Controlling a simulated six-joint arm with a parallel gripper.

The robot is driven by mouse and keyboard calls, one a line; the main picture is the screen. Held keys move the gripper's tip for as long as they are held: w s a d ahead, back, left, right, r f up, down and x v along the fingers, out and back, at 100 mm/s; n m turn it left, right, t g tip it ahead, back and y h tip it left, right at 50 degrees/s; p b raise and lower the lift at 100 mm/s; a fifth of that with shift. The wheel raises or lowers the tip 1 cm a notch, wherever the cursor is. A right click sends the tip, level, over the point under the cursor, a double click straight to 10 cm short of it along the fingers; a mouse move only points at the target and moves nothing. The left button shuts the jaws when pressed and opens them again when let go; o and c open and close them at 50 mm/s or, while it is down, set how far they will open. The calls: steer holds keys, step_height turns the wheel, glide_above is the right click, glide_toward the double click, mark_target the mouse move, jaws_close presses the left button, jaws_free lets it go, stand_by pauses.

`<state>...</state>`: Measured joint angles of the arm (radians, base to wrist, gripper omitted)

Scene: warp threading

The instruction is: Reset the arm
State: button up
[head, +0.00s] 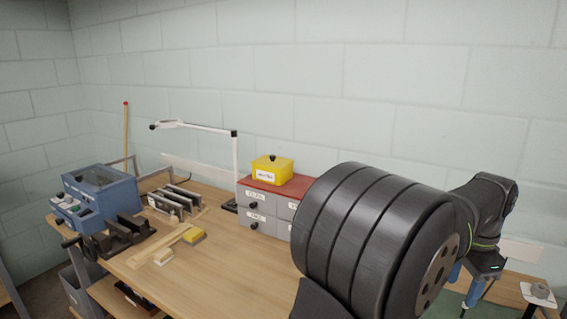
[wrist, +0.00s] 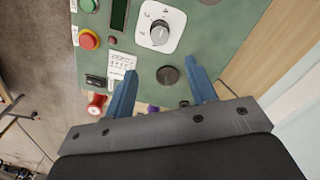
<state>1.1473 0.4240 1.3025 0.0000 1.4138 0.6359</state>
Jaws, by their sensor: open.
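My gripper (wrist: 160,78) is open and empty in the wrist view, its two blue fingers apart over a green control panel (wrist: 205,42). A black knob (wrist: 168,75) shows between the fingers, and a white dial plate with a grey knob (wrist: 160,32) lies just beyond. In the head view my gripper (head: 467,298) is at the far right, fingers pointing down. My own dark arm covers much of the right side there and hides most of what is below it.
A wooden bench (head: 215,262) carries a blue machine (head: 98,192), a vise (head: 118,232), grey drawers (head: 262,222) with a yellow box (head: 272,170) on top, and a lamp (head: 235,155). The panel has a red button (wrist: 89,40). The bench's front middle is clear.

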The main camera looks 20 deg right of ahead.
step_height(320, 180, up, 6)
steer(key=f, duration=0.1)
step_height(320, 180, down, 17)
steer(key=shift+r, duration=0.1)
steer(key=shift+r+n, duration=0.2)
steer(key=shift+n, duration=0.6)
steer(key=n, duration=1)
steer(key=shift+n, duration=0.3)
steer(key=shift+r, duration=1)
